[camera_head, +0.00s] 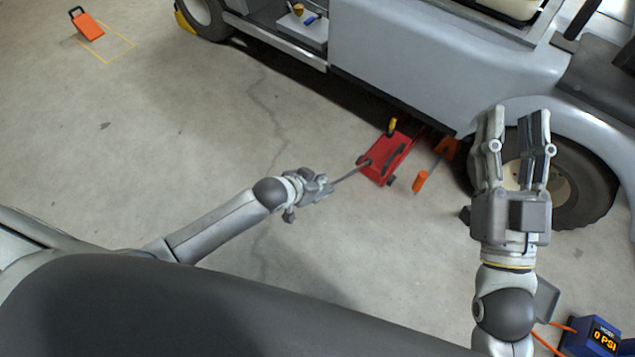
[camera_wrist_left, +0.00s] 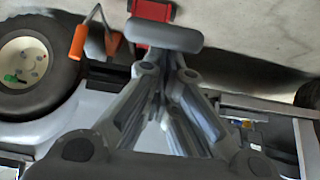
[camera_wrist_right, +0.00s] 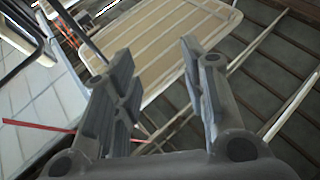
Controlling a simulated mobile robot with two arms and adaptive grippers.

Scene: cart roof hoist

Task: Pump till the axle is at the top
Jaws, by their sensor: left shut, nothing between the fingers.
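A red floor jack (camera_head: 384,160) stands on the concrete at the cart's lower edge. Its thin grey handle (camera_head: 349,174) slants down to the left toward my left gripper (camera_head: 326,186). That gripper is shut and empty at the handle's end. In the left wrist view, a rounded grey bar (camera_wrist_left: 165,37) lies across just beyond its fingertips (camera_wrist_left: 172,60), with the red jack (camera_wrist_left: 152,10) behind. I cannot tell whether they touch. My right gripper (camera_head: 514,118) is raised and open, with nothing between its fingers (camera_wrist_right: 160,80). The axle is not clearly visible.
The grey cart (camera_head: 430,70) fills the upper right, with a wheel (camera_head: 585,185) behind my right arm. An orange cylinder (camera_head: 420,181) is beside the jack. A blue box (camera_head: 590,338) at lower right reads 0 PSI. The floor at left is open, with an orange block (camera_head: 88,27) far off.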

